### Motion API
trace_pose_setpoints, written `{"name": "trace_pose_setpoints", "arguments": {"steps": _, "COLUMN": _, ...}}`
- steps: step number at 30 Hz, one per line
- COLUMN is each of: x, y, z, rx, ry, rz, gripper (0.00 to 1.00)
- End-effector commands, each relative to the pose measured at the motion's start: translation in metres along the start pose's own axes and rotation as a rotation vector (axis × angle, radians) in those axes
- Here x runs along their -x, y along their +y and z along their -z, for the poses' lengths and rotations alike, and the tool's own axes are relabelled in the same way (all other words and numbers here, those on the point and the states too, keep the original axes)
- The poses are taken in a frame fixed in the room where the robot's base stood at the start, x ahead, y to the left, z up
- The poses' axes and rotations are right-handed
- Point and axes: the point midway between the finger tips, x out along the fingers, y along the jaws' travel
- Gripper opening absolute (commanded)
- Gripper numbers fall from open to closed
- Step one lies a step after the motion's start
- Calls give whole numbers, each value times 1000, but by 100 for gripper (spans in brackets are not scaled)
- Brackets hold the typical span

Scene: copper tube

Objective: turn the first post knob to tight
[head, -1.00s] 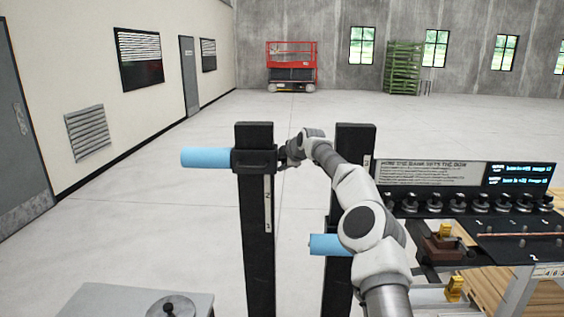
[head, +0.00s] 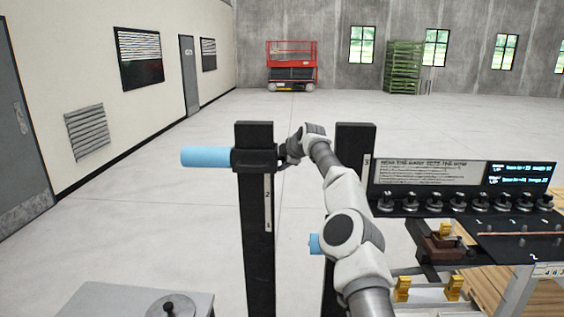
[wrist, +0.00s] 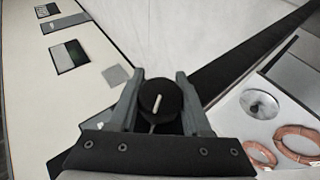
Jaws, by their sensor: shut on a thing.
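The first post (head: 256,235) is a black upright with a scale marked on its face. A black collar (head: 254,160) sits near its top, with a blue cylinder (head: 206,157) sticking out to the left. My gripper (head: 286,155) is at the right side of that collar, partly hidden by my wrist. In the wrist view the round black knob (wrist: 160,100), with a pale pointer line, sits between the two fingers of my gripper (wrist: 160,88). The fingers are shut on the knob. The pointer stands nearly upright in that view, tilted slightly right.
A second black post (head: 350,140) stands to the right, its blue cylinder (head: 314,243) mostly behind my arm. A bench with a row of knobs and a sign (head: 428,172) is at the right. A grey cabinet top (head: 105,300) is at lower left. The wrist view shows copper coils (wrist: 297,143).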

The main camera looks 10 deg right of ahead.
Motion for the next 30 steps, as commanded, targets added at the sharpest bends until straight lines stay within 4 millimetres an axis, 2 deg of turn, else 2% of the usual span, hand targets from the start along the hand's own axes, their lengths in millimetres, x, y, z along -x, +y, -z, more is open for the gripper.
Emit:
{"name": "trace_pose_setpoints", "arguments": {"steps": 1, "x": 4, "y": 6, "z": 1, "rx": 0, "ry": 1, "rz": -14, "gripper": 0}}
{"name": "trace_pose_setpoints", "arguments": {"steps": 2, "x": 4, "y": 6, "z": 1, "rx": 0, "ry": 1, "rz": -14, "gripper": 52}}
{"name": "trace_pose_setpoints", "arguments": {"steps": 6, "x": 3, "y": 4, "z": 1, "rx": 0, "ry": 1, "rz": -10, "gripper": 77}}
{"name": "trace_pose_setpoints", "arguments": {"steps": 20, "x": 4, "y": 1, "z": -1, "rx": 1, "ry": 0, "rz": -6, "gripper": 78}}
{"name": "trace_pose_setpoints", "arguments": {"steps": 30, "x": 32, "y": -2, "z": -2, "rx": 2, "ry": -1, "rz": -6, "gripper": 78}}
